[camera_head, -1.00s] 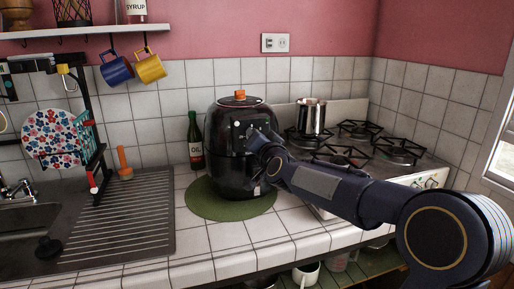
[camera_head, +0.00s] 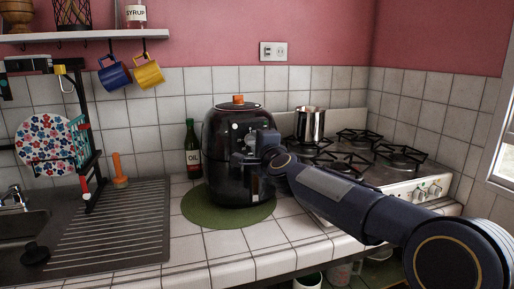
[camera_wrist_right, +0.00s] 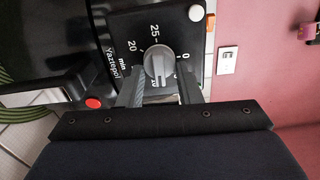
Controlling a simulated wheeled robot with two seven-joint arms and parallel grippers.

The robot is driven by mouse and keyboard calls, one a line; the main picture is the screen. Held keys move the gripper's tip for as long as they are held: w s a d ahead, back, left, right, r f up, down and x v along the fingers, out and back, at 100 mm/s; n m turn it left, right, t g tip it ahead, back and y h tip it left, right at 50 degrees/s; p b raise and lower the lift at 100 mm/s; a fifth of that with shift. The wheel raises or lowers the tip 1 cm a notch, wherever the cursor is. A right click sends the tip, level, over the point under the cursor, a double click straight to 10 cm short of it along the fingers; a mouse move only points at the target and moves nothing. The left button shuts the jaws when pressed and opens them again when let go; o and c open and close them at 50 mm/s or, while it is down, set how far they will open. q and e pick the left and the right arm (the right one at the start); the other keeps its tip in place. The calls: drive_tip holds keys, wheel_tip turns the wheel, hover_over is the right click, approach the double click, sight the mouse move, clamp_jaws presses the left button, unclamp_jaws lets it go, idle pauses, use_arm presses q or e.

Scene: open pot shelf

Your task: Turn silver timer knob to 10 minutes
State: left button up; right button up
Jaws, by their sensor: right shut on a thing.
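The silver timer knob (camera_wrist_right: 158,62) is on the black front of the air fryer (camera_head: 226,185). It is ringed by white minute numbers; 20, 25 and "min" are readable in the right wrist view. Part of the dial is hidden by my fingers, so I cannot tell its exact setting. My right gripper (camera_wrist_right: 160,78) is shut on the knob, one finger at each side. In the head view my right gripper (camera_head: 246,156) is at the fryer's front and hides the knob. My left gripper is not in view.
The fryer stands on a round green mat (camera_head: 205,217). An oil bottle (camera_head: 193,160) is to its left, and a stove (camera_head: 400,180) with a steel pot (camera_head: 309,125) is to its right. A sink drainboard (camera_head: 120,225) is at left. Front counter tiles are clear.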

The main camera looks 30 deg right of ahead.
drive_tip(key=shift+f+m+b, duration=0.15)
drive_tip(key=shift+m+b, duration=0.25)
drive_tip(key=shift+m, duration=1.2)
drive_tip(key=o, duration=1)
drive_tip(key=shift+c, duration=0.2)
drive_tip(key=shift+s, duration=0.1)
drive_tip(key=v, duration=0.7)
drive_tip(key=shift+s+a, duration=0.15)
drive_tip(key=shift+s, duration=0.15)
